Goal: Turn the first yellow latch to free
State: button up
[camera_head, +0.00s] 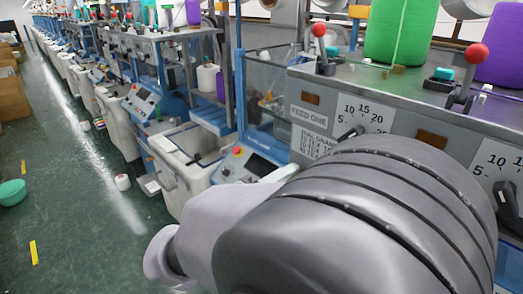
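I cannot make out a yellow latch for certain in the head view. The nearest machine panel (405,110) stands at the right, with dial scales, black knobs and a "FEED ONE" label. Two red-balled levers stand on its top, one at the left (319,31) and one at the right (477,54). A black knob (350,132) sits at the first dial. My arm's large grey links fill the lower right and hide the lower part of this machine. My gripper is not in view.
A row of knitting machines runs away to the upper left. Green (400,30) and purple (503,45) yarn cones stand above the near panel. The green floor aisle (90,215) at the left is mostly clear. A teal basin (12,192) and cardboard boxes (10,97) line its left side.

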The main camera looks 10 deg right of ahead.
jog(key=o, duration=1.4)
